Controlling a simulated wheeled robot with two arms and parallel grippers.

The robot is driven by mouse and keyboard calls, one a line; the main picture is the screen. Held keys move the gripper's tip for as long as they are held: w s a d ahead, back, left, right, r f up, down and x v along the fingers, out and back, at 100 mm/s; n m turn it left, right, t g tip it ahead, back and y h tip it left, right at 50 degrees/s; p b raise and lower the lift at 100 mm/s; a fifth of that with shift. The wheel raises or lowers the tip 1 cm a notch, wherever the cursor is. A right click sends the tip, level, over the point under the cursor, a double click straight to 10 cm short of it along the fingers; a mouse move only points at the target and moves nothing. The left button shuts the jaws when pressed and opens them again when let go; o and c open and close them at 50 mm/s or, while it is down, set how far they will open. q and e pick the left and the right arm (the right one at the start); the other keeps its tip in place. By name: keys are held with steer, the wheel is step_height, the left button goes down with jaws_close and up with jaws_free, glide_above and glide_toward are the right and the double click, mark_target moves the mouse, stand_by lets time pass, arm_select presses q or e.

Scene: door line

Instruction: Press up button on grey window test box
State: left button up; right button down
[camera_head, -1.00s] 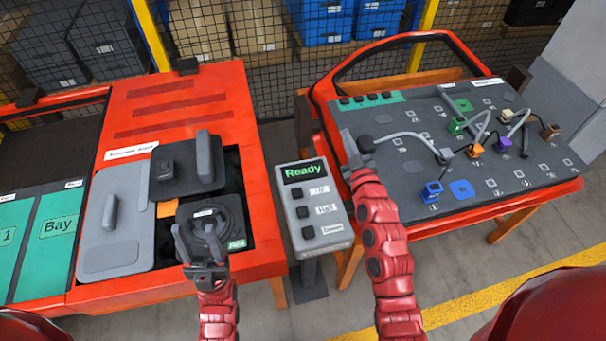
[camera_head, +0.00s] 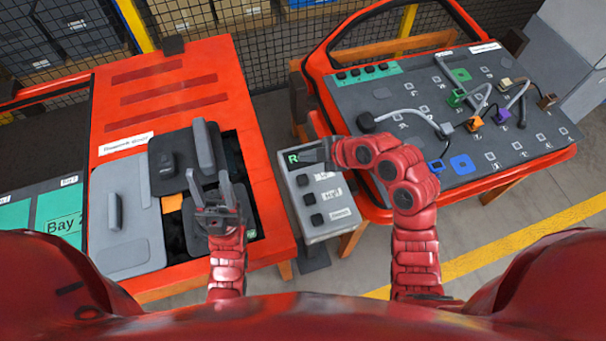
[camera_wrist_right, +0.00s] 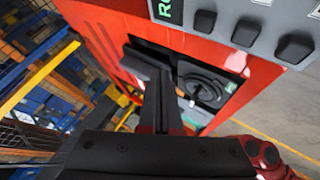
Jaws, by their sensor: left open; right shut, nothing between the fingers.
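The grey window test box (camera_head: 328,228) stands between the red door panels. Its three dark buttons show in a column: top (camera_head: 302,180), middle (camera_head: 309,198) and bottom (camera_head: 316,219); I cannot read which is up. My right gripper (camera_head: 305,154) is shut and empty, over the box's display end, hiding most of the green text. In the right wrist view my shut fingers (camera_wrist_right: 148,66) are left of the box (camera_wrist_right: 225,22) and its buttons, apart from them in the picture. My left gripper (camera_head: 211,188) is open and empty over the left panel's dark recess.
The left red panel (camera_head: 180,75) carries grey cover plates and a dark round part. The right door board (camera_head: 400,100) holds coloured connectors and cables near my right arm. A wire-mesh fence (camera_head: 270,45) stands behind. Grey floor shows between the panels.

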steer(key=shift+f, duration=0.15)
steer(key=b, duration=0.2)
glide_above(307, 179)
step_height(307, 179, down, 6)
steer(key=shift+s+r, duration=0.15)
steer(key=shift+r, duration=0.1)
step_height(307, 179, down, 2)
steer(key=shift+f+b, duration=0.2)
steer(key=shift+b, duration=0.75)
steer(key=shift+f+b, duration=0.4)
steer(key=shift+b, duration=0.05)
steer(key=shift+r, duration=0.1)
stand_by(0.6)
steer(key=shift+f+b, duration=0.5)
steer(key=shift+b, duration=0.35)
